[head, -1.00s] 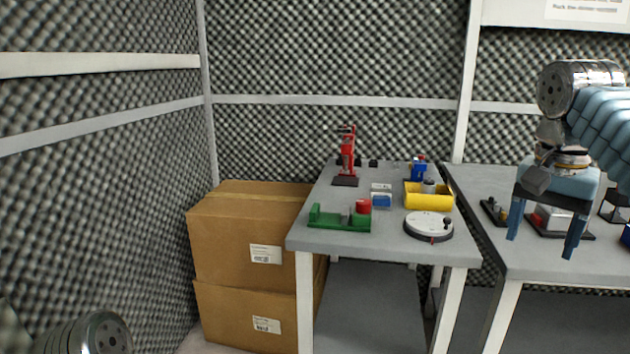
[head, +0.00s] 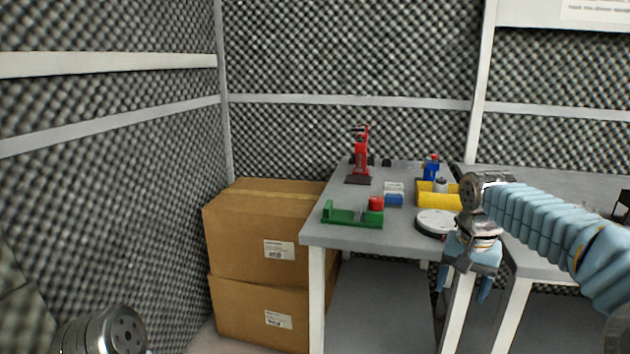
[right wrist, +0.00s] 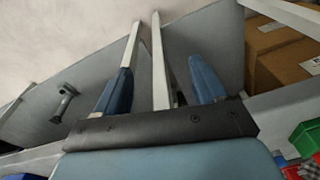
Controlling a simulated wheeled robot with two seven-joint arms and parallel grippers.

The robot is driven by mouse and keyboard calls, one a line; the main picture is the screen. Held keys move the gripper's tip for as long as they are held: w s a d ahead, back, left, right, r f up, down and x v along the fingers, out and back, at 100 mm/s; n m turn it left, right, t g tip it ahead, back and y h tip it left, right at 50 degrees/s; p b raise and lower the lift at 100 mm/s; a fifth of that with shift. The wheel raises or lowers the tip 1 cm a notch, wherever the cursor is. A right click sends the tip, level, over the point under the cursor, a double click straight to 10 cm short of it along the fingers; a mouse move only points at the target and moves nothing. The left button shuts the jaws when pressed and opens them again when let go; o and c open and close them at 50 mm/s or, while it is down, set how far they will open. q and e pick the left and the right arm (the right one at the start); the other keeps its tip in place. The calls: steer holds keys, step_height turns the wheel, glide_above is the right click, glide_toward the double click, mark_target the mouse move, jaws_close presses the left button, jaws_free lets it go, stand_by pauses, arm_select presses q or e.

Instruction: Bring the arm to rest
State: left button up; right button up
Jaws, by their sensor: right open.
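My right arm comes in from the right in the head view. Its gripper (head: 464,283) hangs fingers down in front of the near edge of the left table (head: 345,238). The two blue fingers are apart with nothing between them. In the right wrist view the open fingers (right wrist: 162,88) show with pale table legs beyond them. Of my left arm only a round metal joint shows at the lower left of the head view; its gripper is not in view.
The left table holds a green fixture (head: 350,216), a red press (head: 361,158), a yellow bin (head: 430,196) and a round white dial (head: 434,222). Stacked cardboard boxes (head: 262,240) stand left of it. A second table (head: 530,262) is at right. Foam walls close in.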

steer(key=s+a+f+n+y, duration=0.1)
steer(key=a+f, duration=0.3)
steer(key=f, duration=0.6)
steer(key=s+a+f+n+y, duration=0.1)
steer(key=a+f, duration=0.3)
steer(key=f, duration=0.6)
steer(key=s+a+f+n+y, duration=0.15)
steer(key=a+f, duration=0.25)
steer(key=f, duration=0.6)
steer(key=s+a+f, duration=0.3)
steer(key=s+f, duration=0.4)
steer(key=s, duration=0.2)
steer(key=s+a+f+y, duration=0.1)
steer(key=s+a+f, duration=0.2)
steer(key=s+f, duration=0.4)
steer(key=shift+s+f+g, duration=0.2)
steer(key=shift+s+g, duration=0.1)
steer(key=shift+s, duration=0.6)
steer(key=shift+n, duration=0.25)
